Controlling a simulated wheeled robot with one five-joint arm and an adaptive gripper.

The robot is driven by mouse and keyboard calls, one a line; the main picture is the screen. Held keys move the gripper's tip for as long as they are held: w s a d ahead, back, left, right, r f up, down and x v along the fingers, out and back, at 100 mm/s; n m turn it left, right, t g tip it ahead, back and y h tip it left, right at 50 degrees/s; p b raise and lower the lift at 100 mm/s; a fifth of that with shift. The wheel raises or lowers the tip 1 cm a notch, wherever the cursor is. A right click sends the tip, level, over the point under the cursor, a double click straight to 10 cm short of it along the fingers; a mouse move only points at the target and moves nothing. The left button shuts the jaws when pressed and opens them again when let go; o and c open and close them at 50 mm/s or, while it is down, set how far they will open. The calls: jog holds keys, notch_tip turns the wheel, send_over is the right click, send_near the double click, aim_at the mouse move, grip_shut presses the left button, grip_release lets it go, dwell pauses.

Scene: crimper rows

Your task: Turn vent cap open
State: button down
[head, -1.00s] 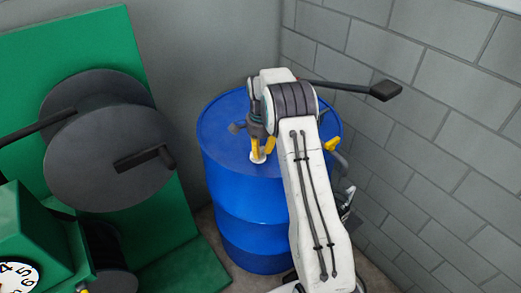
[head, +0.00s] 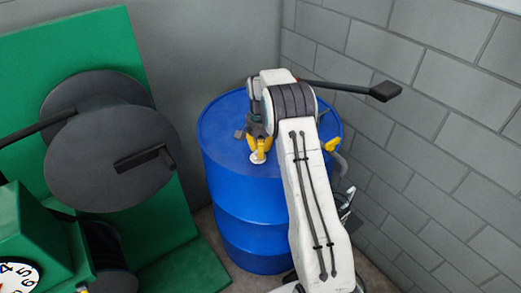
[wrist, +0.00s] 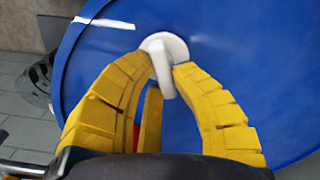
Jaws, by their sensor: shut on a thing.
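The vent cap is a small white round cap (head: 257,157) with a raised bar across it, on top of a blue drum (head: 222,135). It also shows in the wrist view (wrist: 173,45), near the top middle. My gripper (head: 260,147) points down at the cap. In the wrist view its yellow fingers (wrist: 163,73) are shut on the cap's bar, one on each side. The bar points toward me, tilted slightly in that view. The fingers hide part of the cap's rim.
A green machine with dark round discs (head: 110,160) and a numbered dial (head: 18,276) stands on the left. A block wall (head: 440,120) closes off the right side. A black lever-like handle (head: 384,91) reaches out behind my arm. A yellow-handled fitting (head: 332,145) sits at the drum's right edge.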

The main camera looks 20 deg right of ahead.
jog(key=n, duration=0.6)
jog(key=shift+w, duration=0.2)
jog(key=n, duration=0.6)
jog(key=shift+w+a+f+n, duration=0.1)
jog(key=shift+w+a+n, duration=0.1)
jog(key=shift+n, duration=0.2)
jog(key=c, duration=1.1)
grip_release()
jog(key=shift+o, duration=0.2)
notch_tip(320, 180, up, 12)
